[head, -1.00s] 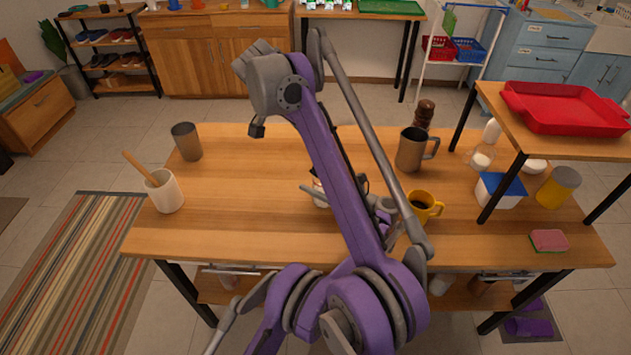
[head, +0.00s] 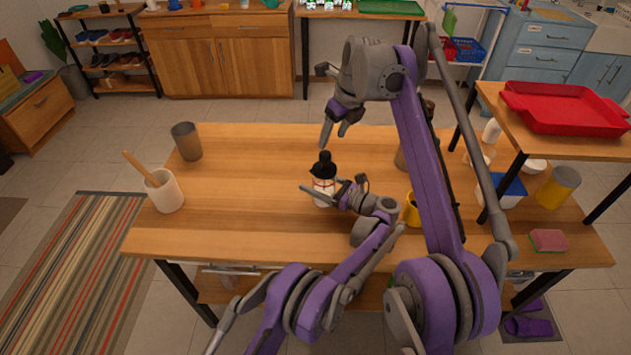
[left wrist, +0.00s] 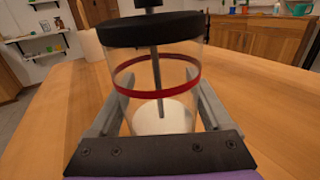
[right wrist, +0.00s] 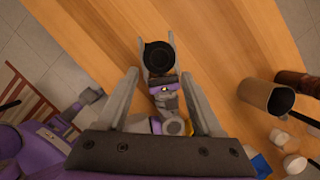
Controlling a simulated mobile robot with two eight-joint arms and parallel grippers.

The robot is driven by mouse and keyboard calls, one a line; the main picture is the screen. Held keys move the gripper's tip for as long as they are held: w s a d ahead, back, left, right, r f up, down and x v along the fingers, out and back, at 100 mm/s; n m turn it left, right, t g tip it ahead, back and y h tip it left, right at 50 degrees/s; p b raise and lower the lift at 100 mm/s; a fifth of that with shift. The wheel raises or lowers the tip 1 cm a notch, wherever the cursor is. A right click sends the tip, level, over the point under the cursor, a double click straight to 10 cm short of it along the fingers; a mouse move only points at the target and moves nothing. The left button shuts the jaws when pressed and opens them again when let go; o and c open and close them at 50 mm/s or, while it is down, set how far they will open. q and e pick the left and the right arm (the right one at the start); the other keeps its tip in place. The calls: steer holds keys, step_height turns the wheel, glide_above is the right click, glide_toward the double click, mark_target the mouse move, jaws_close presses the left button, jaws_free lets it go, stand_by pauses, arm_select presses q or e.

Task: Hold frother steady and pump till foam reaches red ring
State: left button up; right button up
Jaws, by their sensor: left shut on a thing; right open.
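The frother (head: 323,186) is a clear upright cylinder with a black lid (left wrist: 150,30), a red ring (left wrist: 157,88) and a grey plunger rod (left wrist: 157,80). White liquid or foam (left wrist: 163,122) lies at the bottom, below the red ring. My left gripper (head: 322,194) is shut around the frother body, a finger on each side in the left wrist view. My right gripper (head: 333,132) is open and empty, above and slightly behind the frother. In the right wrist view its fingers (right wrist: 160,75) point down toward the black plunger top (right wrist: 158,55), apart from it.
A yellow mug (head: 411,212) and a metal pitcher (right wrist: 268,95) stand to the right, partly hidden by my right arm in the head view. A metal cup (head: 187,141) and a white crock (head: 164,192) stand at left. The table between is clear.

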mark_target(326, 154)
steer(key=x, duration=0.9)
jaws_close()
stand_by(0.4)
